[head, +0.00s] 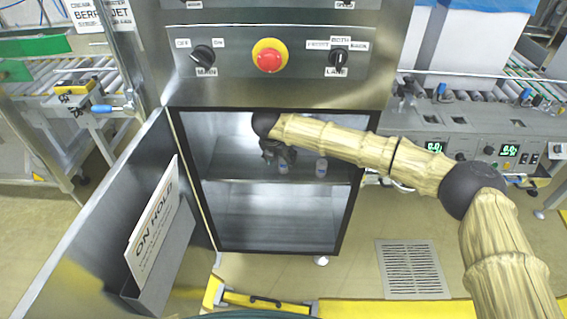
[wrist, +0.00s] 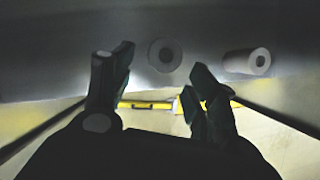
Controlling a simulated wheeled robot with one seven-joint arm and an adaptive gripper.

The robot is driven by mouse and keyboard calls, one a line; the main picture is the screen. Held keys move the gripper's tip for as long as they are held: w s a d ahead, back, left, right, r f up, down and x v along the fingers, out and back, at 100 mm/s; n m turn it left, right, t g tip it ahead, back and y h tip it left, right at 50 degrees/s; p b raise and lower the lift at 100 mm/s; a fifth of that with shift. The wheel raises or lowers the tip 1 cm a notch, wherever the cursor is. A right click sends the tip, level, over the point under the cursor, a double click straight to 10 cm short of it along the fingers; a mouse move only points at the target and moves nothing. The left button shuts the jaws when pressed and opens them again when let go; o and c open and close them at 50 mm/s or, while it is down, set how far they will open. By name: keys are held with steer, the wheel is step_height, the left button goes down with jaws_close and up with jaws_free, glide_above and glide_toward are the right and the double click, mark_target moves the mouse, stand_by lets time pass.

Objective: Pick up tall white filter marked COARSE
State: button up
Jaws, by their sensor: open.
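The right filter (wrist: 247,62) is outside the right finger. My gripper holds nothing.
The cabinet door (head: 95,225) is open to the left and carries an ON HOLD sheet (head: 155,222) in a holder. The cabinet's side walls and control panel (head: 270,60) bound the opening. The lower compartment (head: 270,215) looks empty.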

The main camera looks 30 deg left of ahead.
mark_target(284, 162)
steer(key=shift+w+a+f, duration=0.1)
steer(key=shift+w+f, duration=0.15)
steer(key=shift+w, duration=0.25)
steer(key=shift+x, duration=2.25)
steer(key=shift+c, duration=0.2)
steer(key=c, duration=1.1)
steer(key=shift+r, duration=0.1)
